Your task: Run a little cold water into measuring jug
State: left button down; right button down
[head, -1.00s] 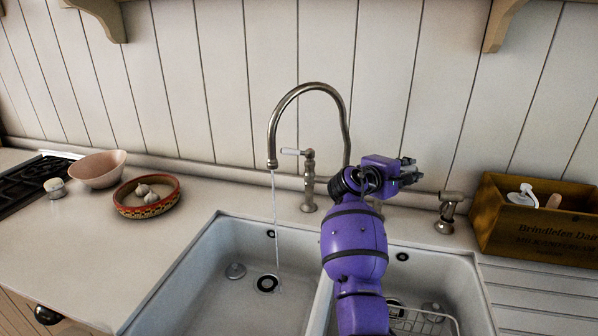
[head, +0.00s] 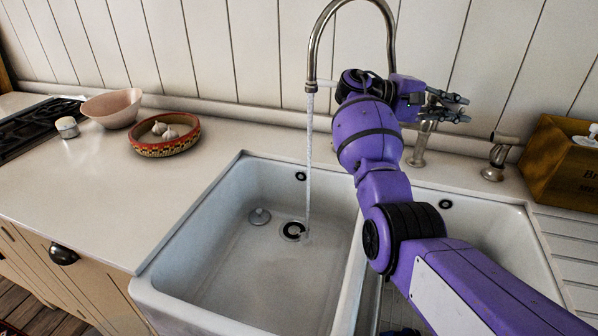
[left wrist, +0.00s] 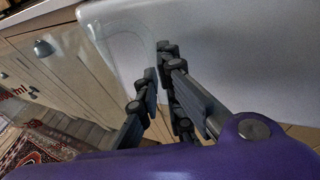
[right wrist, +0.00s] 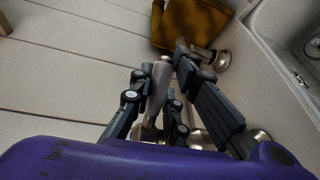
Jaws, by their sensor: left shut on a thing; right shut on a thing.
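The tap (head: 322,40) arches over the sink, and a thin stream of water (head: 309,150) falls from its spout into the left basin (head: 215,215). My right gripper (head: 458,106) is at the tap's right side. In the right wrist view its fingers (right wrist: 160,92) are shut on a grey tap lever (right wrist: 158,88). My left gripper (left wrist: 160,88) is outside the head view. In the left wrist view its fingers are shut on a clear, faint-edged vessel, seemingly the measuring jug (left wrist: 122,45), beside the white sink front. The jug's contents cannot be made out.
A patterned bowl of garlic (head: 165,147), a pink bowl (head: 112,108) and a small jar (head: 67,127) stand on the left counter. A wooden box (head: 565,165) stands at the right. A second tap fitting (head: 497,158) is behind the right basin. The left basin is open.

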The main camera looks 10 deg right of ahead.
pick_arm(q)
jog(key=shift+s+f+b, duration=0.25)
jog(key=shift+f+b, duration=0.3)
jog(key=shift+f, duration=0.5)
pick_arm(e)
jog(key=shift+a+r+m+g, duration=0.15)
jog(key=shift+r+m+g, duration=0.1)
jog(key=shift+m+g, duration=0.35)
pick_arm(q)
jog(key=shift+f, duration=0.1)
pick_arm(e)
jog(key=shift+r, duration=0.1)
jog(key=c, duration=1.9)
grip_release()
jog(key=shift+o, duration=0.9)
jog(key=shift+a, duration=0.1)
jog(key=shift+f, duration=0.2)
